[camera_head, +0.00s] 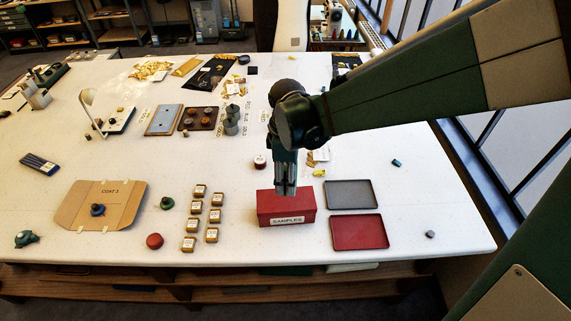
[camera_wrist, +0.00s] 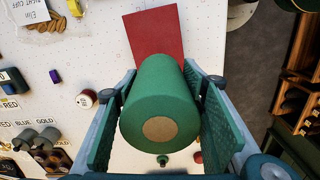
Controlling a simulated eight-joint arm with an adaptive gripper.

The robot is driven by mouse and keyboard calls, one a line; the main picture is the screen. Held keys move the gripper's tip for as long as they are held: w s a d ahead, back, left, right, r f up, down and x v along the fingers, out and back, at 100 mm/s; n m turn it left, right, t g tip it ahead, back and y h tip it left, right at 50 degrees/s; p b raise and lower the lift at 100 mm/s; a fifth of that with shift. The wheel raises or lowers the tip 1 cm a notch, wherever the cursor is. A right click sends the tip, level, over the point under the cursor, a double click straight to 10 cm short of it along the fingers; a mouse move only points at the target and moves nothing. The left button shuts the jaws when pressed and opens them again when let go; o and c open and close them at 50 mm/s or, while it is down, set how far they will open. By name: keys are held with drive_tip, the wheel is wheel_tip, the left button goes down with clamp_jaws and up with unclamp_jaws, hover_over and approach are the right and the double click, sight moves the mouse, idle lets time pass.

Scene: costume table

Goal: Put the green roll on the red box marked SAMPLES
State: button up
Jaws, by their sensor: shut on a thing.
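My gripper (camera_head: 286,190) is shut on the green roll (camera_wrist: 158,95), which sits between the two fingers in the wrist view with its tan round core facing the camera. In the head view the roll is hard to make out among the fingers. The red box marked SAMPLES (camera_head: 287,209) stands near the table's front edge, and the fingertips overlap its top in the head view. Its plain red top (camera_wrist: 153,32) also shows beyond the roll in the wrist view, partly hidden by it. I cannot tell whether the roll touches the box.
A grey tray (camera_head: 352,195) and a red tray (camera_head: 359,232) lie right of the box. Several small labelled boxes (camera_head: 213,216) stand to its left. A white-and-red reel (camera_head: 260,162) is behind it.

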drive_tip(key=shift+f, duration=0.95)
drive_tip(key=shift+f, duration=0.15)
drive_tip(key=shift+f, duration=1.95)
drive_tip(key=shift+f, duration=0.2)
drive_tip(key=o, duration=0.9)
drive_tip(key=shift+r, duration=0.3)
drive_tip(key=shift+r, duration=5.95)
drive_tip(key=shift+d, duration=0.1)
